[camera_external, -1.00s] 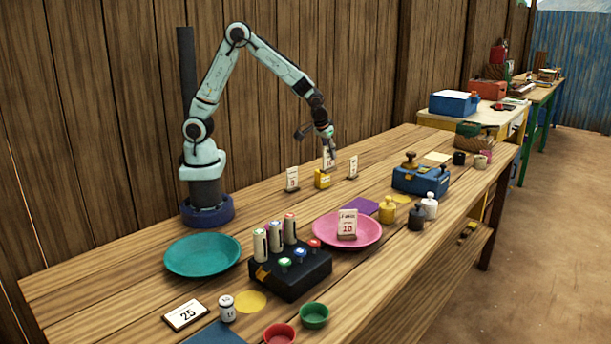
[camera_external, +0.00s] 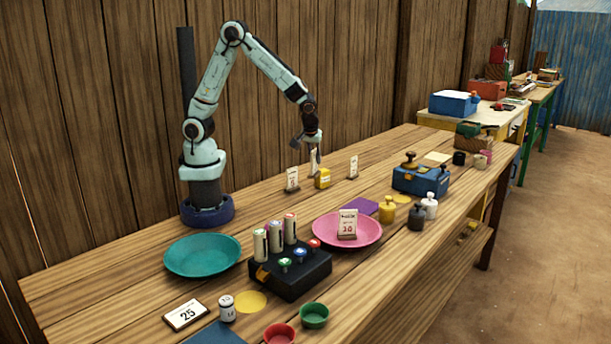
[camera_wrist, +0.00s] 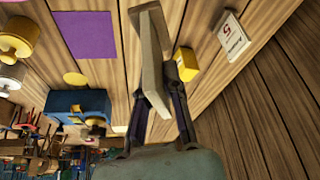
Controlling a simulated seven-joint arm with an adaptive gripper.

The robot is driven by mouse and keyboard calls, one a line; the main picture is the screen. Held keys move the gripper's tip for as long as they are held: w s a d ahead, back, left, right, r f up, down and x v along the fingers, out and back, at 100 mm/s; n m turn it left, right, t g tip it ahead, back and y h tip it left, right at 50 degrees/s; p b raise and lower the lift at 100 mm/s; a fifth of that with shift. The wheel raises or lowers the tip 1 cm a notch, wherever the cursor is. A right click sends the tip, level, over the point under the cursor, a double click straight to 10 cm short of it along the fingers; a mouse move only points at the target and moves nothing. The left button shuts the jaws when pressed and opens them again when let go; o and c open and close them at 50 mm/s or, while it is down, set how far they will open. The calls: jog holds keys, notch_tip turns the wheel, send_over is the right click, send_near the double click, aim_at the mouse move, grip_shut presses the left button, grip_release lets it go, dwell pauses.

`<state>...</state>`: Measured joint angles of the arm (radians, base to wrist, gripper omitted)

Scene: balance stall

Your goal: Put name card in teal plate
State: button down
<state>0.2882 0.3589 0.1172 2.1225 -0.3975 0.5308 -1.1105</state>
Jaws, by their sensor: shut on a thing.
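My gripper (camera_external: 313,150) is shut on a name card (camera_external: 314,163), held above the back of the table. The card looks narrow and turned nearly edge-on in the external view. In the wrist view the held card (camera_wrist: 151,62) and its base stand between the fingers of my gripper (camera_wrist: 158,88), its printed face hidden. The teal plate (camera_external: 202,256) lies at the front left, empty, well away from my gripper.
Two standing cards (camera_external: 292,179) (camera_external: 353,167) flank a yellow block (camera_external: 322,179) near the held card. A black rack (camera_external: 290,275) with upright cylinders stands beside the teal plate. A pink plate (camera_external: 368,238) holds another card. A 25 card (camera_external: 186,315) lies in front.

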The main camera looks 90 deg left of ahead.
jog(key=s+d+m, duration=0.1)
jog(key=s+d, duration=0.3)
jog(key=d, duration=0.6)
jog(key=m+t+h, duration=0.3)
jog(key=m+h, duration=0.1)
jog(key=m, duration=0.8)
send_over(208, 263)
notch_tip(208, 263, down, 10)
jog(key=shift+f, duration=0.15)
jog(key=c, duration=1.1)
grip_release()
jog(key=shift+c, duration=0.2)
